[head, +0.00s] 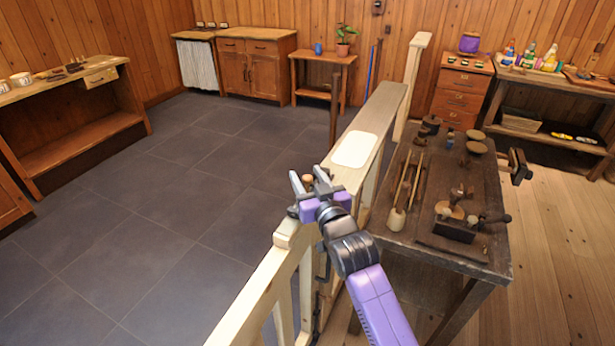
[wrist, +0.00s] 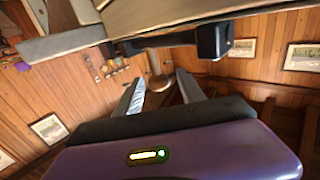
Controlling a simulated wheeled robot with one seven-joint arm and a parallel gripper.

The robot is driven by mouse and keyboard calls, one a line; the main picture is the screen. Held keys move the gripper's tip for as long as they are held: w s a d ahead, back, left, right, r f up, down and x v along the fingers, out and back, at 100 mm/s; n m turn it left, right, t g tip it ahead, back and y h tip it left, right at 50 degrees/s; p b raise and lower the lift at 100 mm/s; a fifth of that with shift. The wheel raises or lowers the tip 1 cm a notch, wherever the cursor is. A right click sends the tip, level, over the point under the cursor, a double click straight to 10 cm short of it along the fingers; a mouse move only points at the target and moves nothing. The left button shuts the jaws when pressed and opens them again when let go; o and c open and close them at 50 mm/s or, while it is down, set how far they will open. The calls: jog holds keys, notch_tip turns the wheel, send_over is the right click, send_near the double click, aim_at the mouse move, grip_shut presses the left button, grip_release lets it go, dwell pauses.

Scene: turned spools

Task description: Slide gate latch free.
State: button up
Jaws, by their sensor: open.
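A pale wooden gate and rail (head: 384,108) runs from the lower middle to the back. A small brown knob (head: 308,179), which looks like part of the latch, shows between my fingertips. My gripper (head: 310,177) is open over the near side of the gate's gap. In the wrist view, a pale round post (wrist: 159,72) stands between and beyond the two fingers (wrist: 160,90); I cannot tell if they touch it. A dark bracket and block (wrist: 212,40) sit on the wood above. The rest of the latch is hidden by my gripper and arm.
A dark workbench (head: 395,225) with spools and tools stands close on the right of the rail. A white pad (head: 355,149) lies on the rail top. The grey tiled floor (head: 170,190) at left is clear.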

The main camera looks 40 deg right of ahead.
grip_shut()
dwell(1.4)
